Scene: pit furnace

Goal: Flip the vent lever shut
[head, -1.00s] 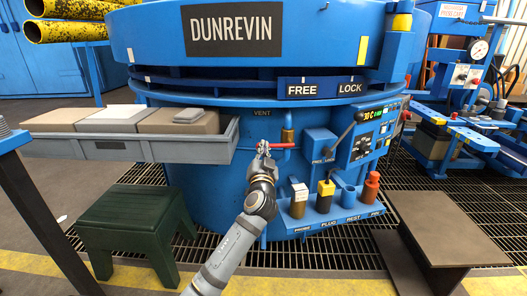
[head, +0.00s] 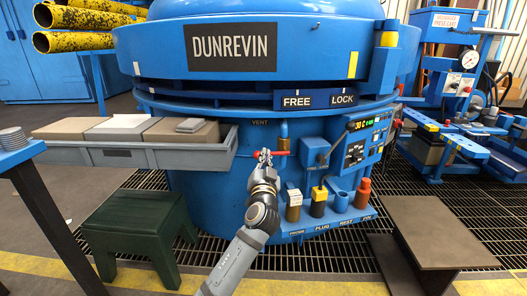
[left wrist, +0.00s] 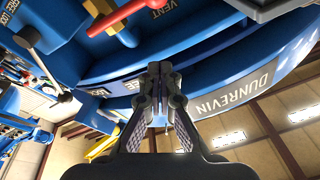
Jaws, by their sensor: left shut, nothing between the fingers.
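The vent lever (head: 281,153) is a red handle on the blue furnace wall, just under the VENT label. In the left wrist view the red lever (left wrist: 118,24) shows at the top, left of the fingers. My left gripper (head: 264,155) is shut and empty at the lever's left end. It covers part of the lever in the head view; I cannot tell whether they touch. The shut fingers also show in the left wrist view (left wrist: 159,75). My right gripper is not in view.
A grey tray (head: 190,154) with blocks sticks out left of the lever. A FREE/LOCK lever box (head: 315,151) and control panel (head: 362,142) are to the right. A shelf (head: 325,222) with several holders is below. A green stool (head: 135,225) stands at lower left.

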